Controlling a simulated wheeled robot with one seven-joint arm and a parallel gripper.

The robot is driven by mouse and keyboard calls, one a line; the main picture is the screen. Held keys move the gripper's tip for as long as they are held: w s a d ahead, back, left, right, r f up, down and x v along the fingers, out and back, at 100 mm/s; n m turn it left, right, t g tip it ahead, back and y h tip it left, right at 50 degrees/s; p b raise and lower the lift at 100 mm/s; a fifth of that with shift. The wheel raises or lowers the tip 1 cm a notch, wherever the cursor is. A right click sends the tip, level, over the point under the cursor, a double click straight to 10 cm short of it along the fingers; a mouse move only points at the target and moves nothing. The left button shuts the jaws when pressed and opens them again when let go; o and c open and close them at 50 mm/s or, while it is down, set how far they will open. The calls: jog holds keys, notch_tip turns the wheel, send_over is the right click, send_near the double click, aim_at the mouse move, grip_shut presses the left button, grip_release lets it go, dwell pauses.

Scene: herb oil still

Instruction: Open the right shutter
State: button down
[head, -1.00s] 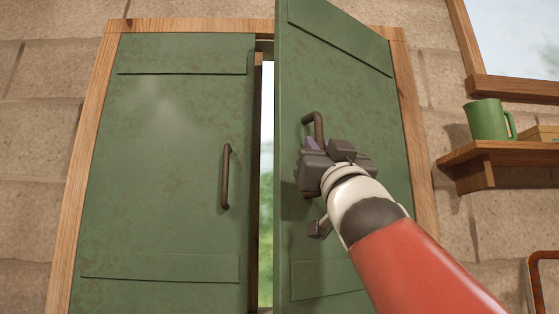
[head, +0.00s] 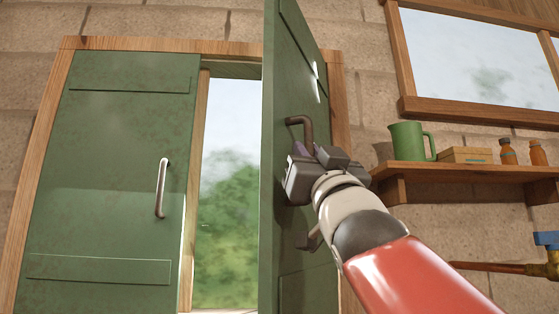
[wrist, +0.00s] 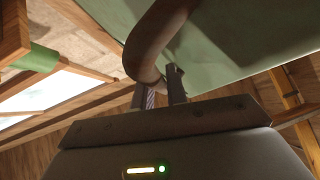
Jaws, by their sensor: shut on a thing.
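The right shutter (head: 290,75) is a green panel, swung well out from the frame toward me. Its brown bar handle (head: 305,128) stands on the face turned to the right. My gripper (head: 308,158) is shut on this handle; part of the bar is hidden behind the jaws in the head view. In the wrist view the curved handle (wrist: 152,45) runs down to my fingers (wrist: 161,90), with the green shutter (wrist: 225,35) behind it. The left shutter (head: 120,180) is closed in its frame, with its own handle (head: 162,188).
Daylight and foliage show through the gap (head: 228,190) between the shutters. On the right, a wooden shelf (head: 470,171) holds a green mug (head: 408,141), a small box (head: 464,155) and two orange bottles (head: 508,152). A pipe with a blue valve (head: 547,239) is below.

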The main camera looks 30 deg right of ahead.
jog(key=shift+s+d, duration=0.1)
jog(key=shift+d, duration=0.05)
jog(key=c, duration=1.4)
grip_release()
jog(key=b+v, duration=0.3)
jog(key=v, duration=0.4)
jog(key=shift+s+f, duration=0.25)
jog(key=shift+f, duration=0.05)
jog(key=shift+c, duration=0.2)
